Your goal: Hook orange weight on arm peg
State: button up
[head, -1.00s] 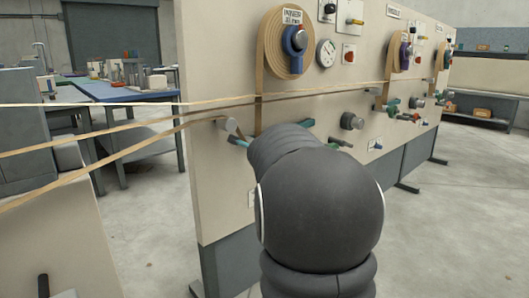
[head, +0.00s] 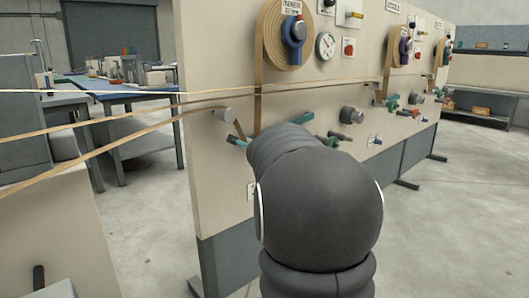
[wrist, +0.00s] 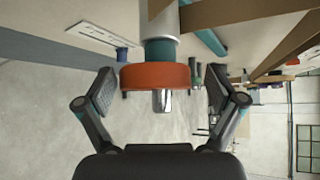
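In the wrist view, an orange disc-shaped weight (wrist: 155,76) is between my two fingers, with a teal collar (wrist: 160,51) and a pale cylinder (wrist: 162,20) directly above it in the picture. A shiny metal stub (wrist: 162,101) shows below the disc. My gripper (wrist: 160,88) is open; there is a clear gap on the right side and a narrow one on the left. I cannot tell whether the weight sits on a peg. In the head view my dark arm hides the gripper and the weight. A teal arm (head: 295,119) shows on the panel just above my arm.
The beige winder panel (head: 222,190) stands close to my arm, with a tape coil (head: 271,40), a gauge (head: 325,45) and several protruding knobs. Tan bands (head: 130,112) cross at the left. Open floor (head: 450,220) lies to the right. Workbenches (head: 125,95) stand behind.

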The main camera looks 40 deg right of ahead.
dwell(0.3)
jog(key=v, duration=0.8)
jog(key=shift+w+a, duration=0.1)
jog(key=shift+a, duration=0.05)
